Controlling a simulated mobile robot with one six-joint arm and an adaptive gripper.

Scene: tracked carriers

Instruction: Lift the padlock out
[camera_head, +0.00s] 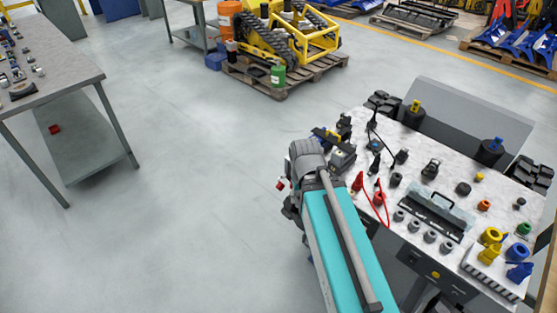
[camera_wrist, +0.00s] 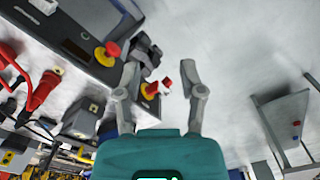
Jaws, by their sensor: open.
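My gripper (camera_wrist: 160,68) is open, with one finger on each side in the wrist view. A small red item with a pale part (camera_wrist: 167,83) shows between the fingers, by a yellow round base on a dark box (camera_wrist: 148,104). It may be the padlock, but it is too small to be sure. I cannot tell whether a finger touches it. In the head view a red and white item (camera_head: 281,184) shows just left of my gripper (camera_head: 290,205), which my arm largely hides. A dark piece with a loop on top (camera_head: 431,168) stands on the workbench and also looks padlock-like.
The workbench (camera_head: 412,182) on the right is crowded with dark fittings, a red cable (camera_head: 376,208), a clear-lidded case (camera_head: 437,213) and yellow and blue parts. Another table (camera_head: 62,80) stands at left. The floor (camera_head: 190,190) between them is clear.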

